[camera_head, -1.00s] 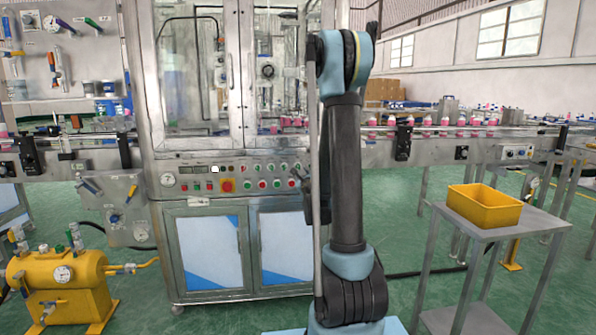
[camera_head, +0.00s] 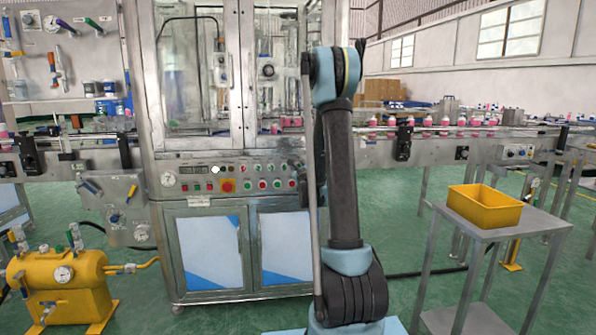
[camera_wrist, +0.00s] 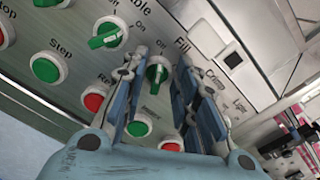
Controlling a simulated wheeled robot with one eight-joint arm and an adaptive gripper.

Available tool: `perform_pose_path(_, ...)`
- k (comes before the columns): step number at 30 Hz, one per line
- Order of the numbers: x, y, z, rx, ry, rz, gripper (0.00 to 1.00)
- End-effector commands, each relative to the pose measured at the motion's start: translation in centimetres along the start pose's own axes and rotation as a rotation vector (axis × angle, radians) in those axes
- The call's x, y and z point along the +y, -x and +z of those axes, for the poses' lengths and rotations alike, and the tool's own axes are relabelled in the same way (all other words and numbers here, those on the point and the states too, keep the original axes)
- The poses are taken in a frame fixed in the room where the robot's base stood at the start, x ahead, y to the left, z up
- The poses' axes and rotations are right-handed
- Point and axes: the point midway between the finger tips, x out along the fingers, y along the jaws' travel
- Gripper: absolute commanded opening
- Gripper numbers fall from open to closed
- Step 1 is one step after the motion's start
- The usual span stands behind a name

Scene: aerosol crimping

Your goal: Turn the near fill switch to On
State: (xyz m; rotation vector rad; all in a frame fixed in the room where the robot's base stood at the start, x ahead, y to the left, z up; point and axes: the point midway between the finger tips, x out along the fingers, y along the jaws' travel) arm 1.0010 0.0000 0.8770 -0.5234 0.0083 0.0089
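In the wrist view, a green-knobbed rotary switch (camera_wrist: 157,73) sits on the slanted control panel beside the printed word "Fill". An "On" label shows near its upper left. My gripper (camera_wrist: 161,60) is open, with one blue-grey finger on each side of this knob. I cannot tell whether either finger touches it. Another green rotary switch (camera_wrist: 108,36) sits to the left, under a label ending in "ble". In the head view, the control panel (camera_head: 205,186) is on the front of the steel machine, and my arm hides part of its right end.
Red button (camera_wrist: 94,101), green button (camera_wrist: 139,127) and green "Step" button (camera_wrist: 48,68) lie close around the fingers. A square white fitting (camera_wrist: 232,58) is to the right. In the head view, a yellow bin (camera_head: 484,205) stands on a side table at right.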

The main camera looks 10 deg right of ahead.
Motion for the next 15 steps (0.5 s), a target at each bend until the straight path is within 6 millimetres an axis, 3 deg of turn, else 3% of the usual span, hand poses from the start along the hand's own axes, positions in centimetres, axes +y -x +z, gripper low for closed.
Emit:
perform_pose_path(4,-0.03,0.01,-0.02,0.0,0.0,0.0,0.28)
perform_pose_path(8,-0.15,0.02,-0.09,0.0,0.0,-0.002,0.0)
perform_pose_path(15,-0.28,0.03,-0.13,0.001,0.0,-0.004,0.0)
